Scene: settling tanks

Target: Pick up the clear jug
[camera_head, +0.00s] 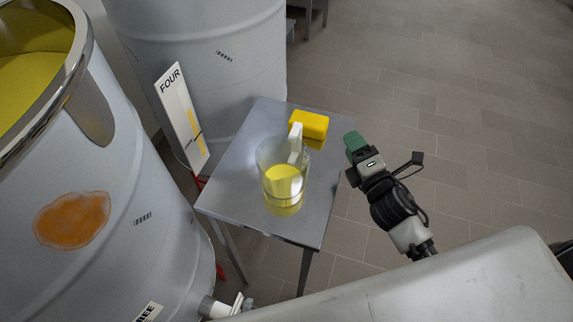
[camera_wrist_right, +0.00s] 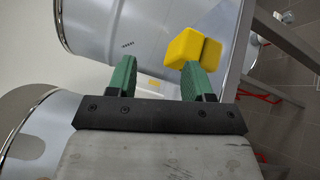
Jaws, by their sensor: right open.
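The clear jug (camera_head: 283,180) stands upright on a small metal table (camera_head: 236,190) and holds yellow liquid. Its white handle (camera_head: 295,143) is on the far side, toward the yellow block. My right gripper (camera_head: 353,143) is beyond the table's right edge, to the right of the jug and apart from it. In the right wrist view my right gripper (camera_wrist_right: 158,80) shows two green fingers spread apart with nothing held between them. The jug does not show in the right wrist view. My left gripper is not in view.
A yellow block (camera_head: 309,127) lies on the table behind the jug; it also shows in the right wrist view (camera_wrist_right: 188,48). Large grey tanks (camera_head: 215,60) stand left and behind. Tiled floor at right is open.

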